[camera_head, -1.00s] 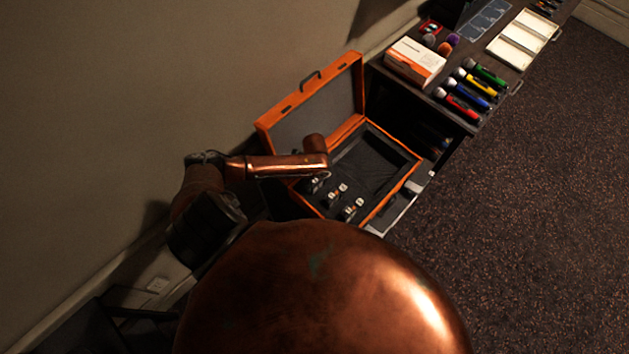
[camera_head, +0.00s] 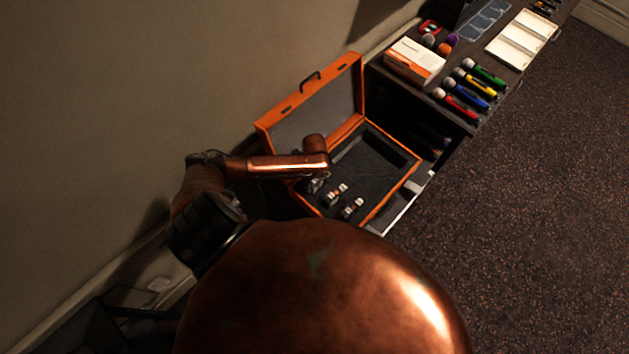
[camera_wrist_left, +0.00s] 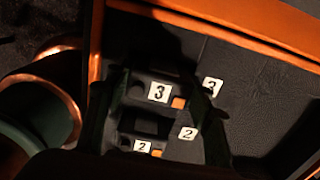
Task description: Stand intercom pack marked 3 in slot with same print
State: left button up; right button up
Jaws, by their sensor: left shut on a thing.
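An orange-edged open case (camera_head: 383,207) with a dark lining holds the packs. The dark intercom pack marked 3 (camera_wrist_left: 158,77) sits between the two fingers of my left gripper (camera_wrist_left: 160,98), which is shut on it. A printed 3 (camera_wrist_left: 212,86) is on the case lining right beside the pack. The pack looks in line with that print; I cannot tell how deep it stands. In the head view my left gripper (camera_head: 316,185) is small and dark over the case's near left end, and hides most of the pack.
A pack marked 2 (camera_wrist_left: 142,146) stands beside it, with a printed 2 (camera_wrist_left: 188,133) alongside. The case's far part is empty. The open lid (camera_head: 315,103) stands up behind. A desk holds a white-orange box (camera_head: 414,62) and coloured microphones (camera_head: 468,95).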

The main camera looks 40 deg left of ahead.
pick_arm(q)
jog(key=shift+f, duration=0.25)
dwell(0.4)
jog(key=o, duration=1.5)
